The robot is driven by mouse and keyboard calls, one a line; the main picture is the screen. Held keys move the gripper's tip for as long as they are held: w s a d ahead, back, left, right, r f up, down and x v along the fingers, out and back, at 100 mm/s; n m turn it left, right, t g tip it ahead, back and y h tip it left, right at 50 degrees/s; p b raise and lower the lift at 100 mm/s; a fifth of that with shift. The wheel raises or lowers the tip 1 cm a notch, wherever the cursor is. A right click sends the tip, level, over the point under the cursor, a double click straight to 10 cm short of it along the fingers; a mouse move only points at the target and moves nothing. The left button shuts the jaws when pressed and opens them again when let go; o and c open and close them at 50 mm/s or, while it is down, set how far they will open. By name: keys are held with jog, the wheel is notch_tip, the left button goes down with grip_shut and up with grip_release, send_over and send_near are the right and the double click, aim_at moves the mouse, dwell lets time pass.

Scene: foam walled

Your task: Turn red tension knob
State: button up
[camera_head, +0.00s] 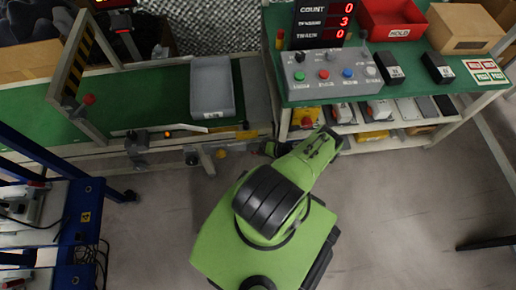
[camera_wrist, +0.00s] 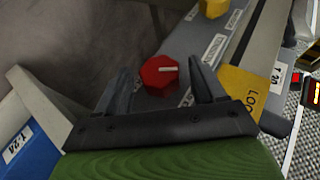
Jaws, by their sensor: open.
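My gripper (camera_wrist: 160,68) is open, with one dark finger on each side of the knob. Gaps show between the fingers and the knob, and nothing is gripped. In the head view my green arm reaches to the conveyor's front edge, and the knob cannot be made out clearly there.
A yellow knob (camera_wrist: 213,8) is farther along the panel, and a yellow lock label (camera_wrist: 250,90) is near the right finger. A grey tray (camera_head: 212,88) lies on the green conveyor (camera_head: 160,105). A button box (camera_head: 330,75) stands on the right bench.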

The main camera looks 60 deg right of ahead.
jog(key=shift+s, duration=0.1)
jog(key=p+v, duration=0.3)
jog(key=v, duration=1.2)
jog(key=shift+s+r, duration=0.2)
jog(key=shift+s, duration=0.05)
